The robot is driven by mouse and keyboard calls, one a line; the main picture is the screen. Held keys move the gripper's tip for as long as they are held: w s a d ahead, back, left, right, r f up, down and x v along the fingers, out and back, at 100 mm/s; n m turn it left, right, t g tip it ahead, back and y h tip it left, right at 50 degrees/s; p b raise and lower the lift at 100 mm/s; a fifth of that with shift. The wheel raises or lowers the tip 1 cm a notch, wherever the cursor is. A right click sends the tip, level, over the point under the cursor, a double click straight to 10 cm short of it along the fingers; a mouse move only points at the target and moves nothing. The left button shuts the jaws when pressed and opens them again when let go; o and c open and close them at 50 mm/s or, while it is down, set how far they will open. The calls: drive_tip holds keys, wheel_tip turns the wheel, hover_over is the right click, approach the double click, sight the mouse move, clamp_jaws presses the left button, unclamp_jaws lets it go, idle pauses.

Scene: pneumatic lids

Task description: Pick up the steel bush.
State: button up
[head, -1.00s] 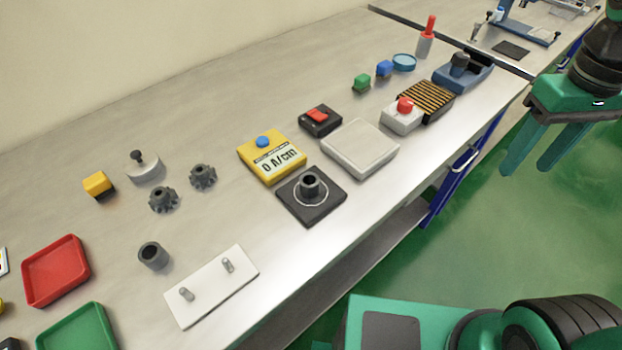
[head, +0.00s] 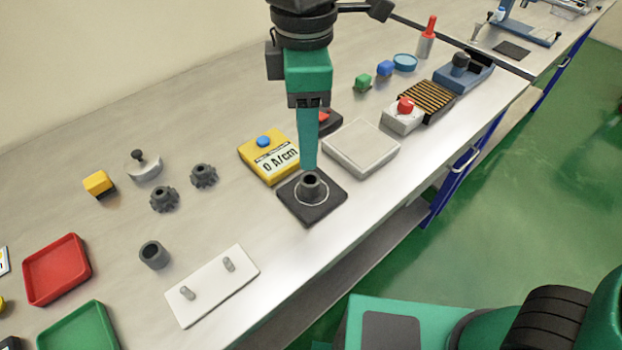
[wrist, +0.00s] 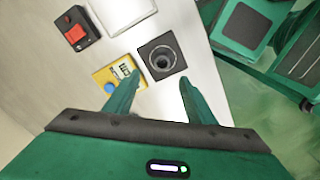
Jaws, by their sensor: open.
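A dark grey hollow bush (head: 310,185) stands upright inside the pale ring of a square black plate (head: 325,208); in the wrist view the same bush (wrist: 161,61) shows its open bore. A similar grey hollow bush (head: 153,255) stands on the bench at the left; I cannot tell by looks which is steel. My gripper (head: 309,168) points down above the bush on the plate, its fingers overlapping in the head view. In the wrist view my gripper (wrist: 158,82) is open and empty, with the bush beyond the gap between the fingertips.
A yellow meter (head: 272,157) and a grey flat block (head: 360,148) stand close beside the black plate. A white plate with two pins (head: 212,287) and two dark gears (head: 164,199) lie left. The bench's front edge is close to the plate.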

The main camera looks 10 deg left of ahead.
sight(310, 174)
drive_tip(key=f, duration=0.9)
drive_tip(key=shift+d+f, duration=0.15)
drive_tip(key=shift+d, duration=0.1)
clamp_jaws()
